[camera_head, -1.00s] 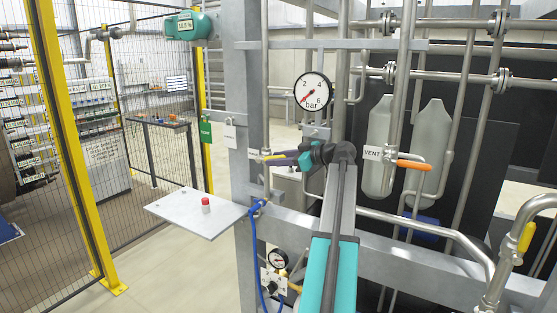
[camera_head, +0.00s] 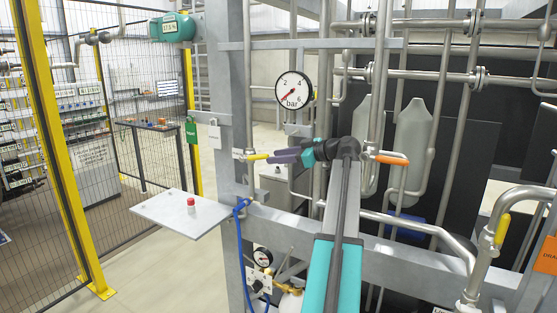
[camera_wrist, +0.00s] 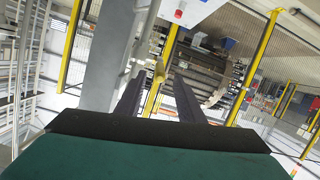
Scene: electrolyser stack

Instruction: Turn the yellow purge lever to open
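The small yellow lever (camera_head: 258,157) sits on a thin vertical pipe beside the grey steel post, left of the pressure gauge. It points roughly sideways towards my gripper. My gripper (camera_head: 272,157) reaches left, its dark fingers close to the lever's free end. In the wrist view, the fingers of my gripper (camera_wrist: 158,76) are apart, and the yellow lever (camera_wrist: 159,72) shows in the gap at their tips. I cannot tell whether either finger touches it. The gripper is open and holds nothing.
The pressure gauge (camera_head: 294,91) is just above my gripper. An orange lever (camera_head: 392,160) is to the right, and another yellow lever (camera_head: 502,229) is on the right-hand pipe. A grey shelf with a red button (camera_head: 191,201) juts out at left.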

